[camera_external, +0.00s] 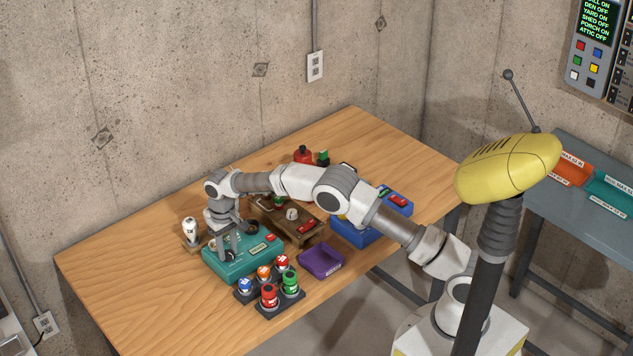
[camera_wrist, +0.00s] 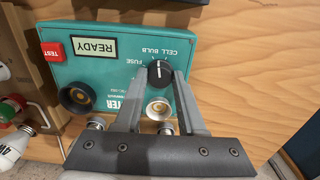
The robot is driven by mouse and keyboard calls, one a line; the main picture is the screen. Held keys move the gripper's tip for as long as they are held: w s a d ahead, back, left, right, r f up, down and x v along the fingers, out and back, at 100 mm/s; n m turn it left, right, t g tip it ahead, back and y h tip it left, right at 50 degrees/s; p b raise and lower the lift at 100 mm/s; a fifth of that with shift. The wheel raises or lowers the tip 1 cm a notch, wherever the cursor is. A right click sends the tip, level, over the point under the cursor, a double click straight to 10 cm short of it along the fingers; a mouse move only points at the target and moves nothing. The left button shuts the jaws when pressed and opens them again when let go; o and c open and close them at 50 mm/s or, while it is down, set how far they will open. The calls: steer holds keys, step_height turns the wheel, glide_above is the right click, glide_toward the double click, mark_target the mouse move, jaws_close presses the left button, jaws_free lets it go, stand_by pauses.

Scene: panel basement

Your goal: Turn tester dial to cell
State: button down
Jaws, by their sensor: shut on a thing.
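The teal tester (camera_wrist: 215,45) lies below my gripper in the wrist view, its lettering upside down. Its black dial (camera_wrist: 158,74) sits between the fingertips of my gripper (camera_wrist: 160,78), which is shut on it. The dial's white mark points up in the picture, toward the CELL and BULB labels (camera_wrist: 166,53); which of them it lines up with I cannot tell. The FUSE label (camera_wrist: 134,62) is to the dial's left. The display (camera_wrist: 94,48) reads READY. In the external view my gripper (camera_external: 228,255) reaches down onto the tester (camera_external: 236,271).
A red TEST button (camera_wrist: 52,51) and two round sockets, one dark (camera_wrist: 77,97) and one pale (camera_wrist: 159,108), are close by on the tester. A rack of coloured parts (camera_external: 262,308), a purple tray (camera_external: 320,262) and a white bulb (camera_external: 190,231) surround it. The table's left end is clear.

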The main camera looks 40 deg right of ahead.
mark_target(228, 253)
steer(key=m, duration=0.5)
steer(key=shift+m, duration=0.3)
stand_by(0.4)
steer(key=c, duration=0.8)
jaws_free()
steer(key=shift+o, duration=0.2)
step_height(228, 253, up, 18)
steer(key=p, duration=0.1)
steer(key=shift+f, duration=0.2)
